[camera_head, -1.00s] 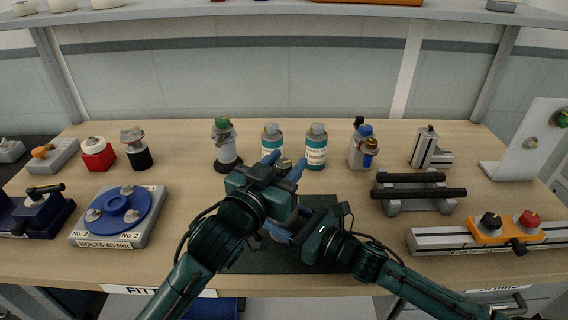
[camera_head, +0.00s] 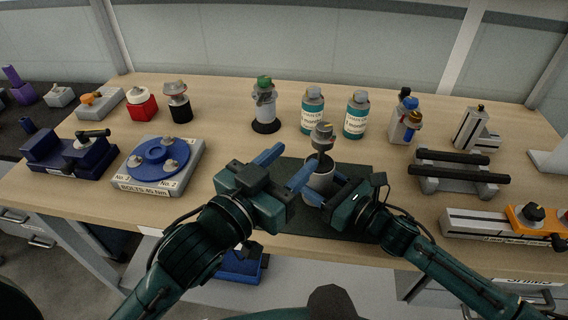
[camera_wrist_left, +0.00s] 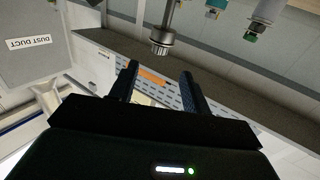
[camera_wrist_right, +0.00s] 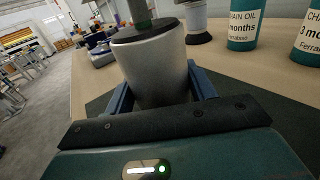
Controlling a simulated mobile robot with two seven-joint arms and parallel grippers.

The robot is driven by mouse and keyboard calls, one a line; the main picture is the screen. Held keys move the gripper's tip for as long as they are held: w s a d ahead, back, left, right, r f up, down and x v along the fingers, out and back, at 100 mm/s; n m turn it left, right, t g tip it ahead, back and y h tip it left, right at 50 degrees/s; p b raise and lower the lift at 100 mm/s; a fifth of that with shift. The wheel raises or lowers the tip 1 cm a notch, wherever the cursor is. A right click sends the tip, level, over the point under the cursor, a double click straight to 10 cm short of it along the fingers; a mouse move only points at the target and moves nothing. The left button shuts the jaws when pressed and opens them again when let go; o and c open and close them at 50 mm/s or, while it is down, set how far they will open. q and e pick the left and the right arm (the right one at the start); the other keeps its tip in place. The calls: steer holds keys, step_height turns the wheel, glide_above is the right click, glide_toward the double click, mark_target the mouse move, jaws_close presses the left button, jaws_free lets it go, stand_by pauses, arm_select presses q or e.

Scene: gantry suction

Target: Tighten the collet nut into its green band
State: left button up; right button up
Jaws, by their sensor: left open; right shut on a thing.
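The collet nut (camera_head: 322,132) is a ribbed grey metal piece on a dark stem above a pale grey cylinder (camera_head: 319,184). My right gripper (camera_head: 318,192) is shut on this cylinder, which stands upright over the dark mat. In the right wrist view the cylinder (camera_wrist_right: 155,65) fills the space between the fingers, and a green part (camera_wrist_right: 141,18) shows on the stem above its dark top. My left gripper (camera_head: 284,168) is open and empty, left of the nut and apart from it. The left wrist view shows the nut (camera_wrist_left: 162,42) beyond the fingertips. Whether the nut reaches the green is unclear.
Two teal bottles (camera_head: 313,112) (camera_head: 357,115) stand close behind the nut. A green-topped cylinder (camera_head: 264,108) stands behind left. A blue turntable fixture (camera_head: 159,163) is at left, and a grey fixture with black bars (camera_head: 449,182) at right. The dark mat (camera_head: 385,220) has bare room.

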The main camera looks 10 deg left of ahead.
mark_target(320, 133)
arm_select(q)
steer(key=shift+s+a, duration=0.25)
steer(key=shift+s, duration=0.2)
steer(key=shift+w, duration=0.1)
steer(key=x, duration=1.2)
